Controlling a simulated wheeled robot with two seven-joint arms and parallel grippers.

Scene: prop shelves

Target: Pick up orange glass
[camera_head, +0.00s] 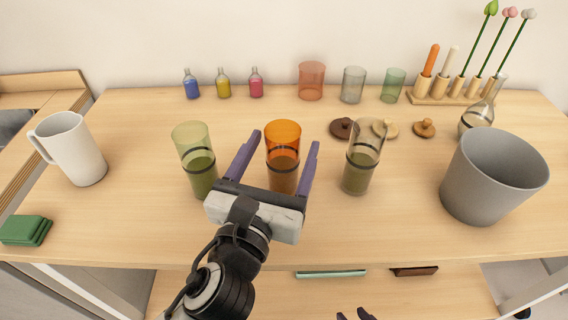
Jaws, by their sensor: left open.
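The orange glass (283,135) stands upright on the wooden table, with a dark band around it and a darker lower part. My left gripper (285,143) is open, with one purple finger on each side of the orange glass. The gripper's palm hides the base of the glass. I cannot tell whether either finger touches it. Two dark tips, apparently of my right gripper (355,314), show at the bottom edge, below the table front. Most of that gripper is out of view.
A green glass (194,145) stands close on the left, and a clear greenish glass (362,165) on the right. A white mug (70,148) and a grey bucket (490,175) are farther out. Small bottles, an orange-red tumbler (311,80) and lids (343,128) sit behind.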

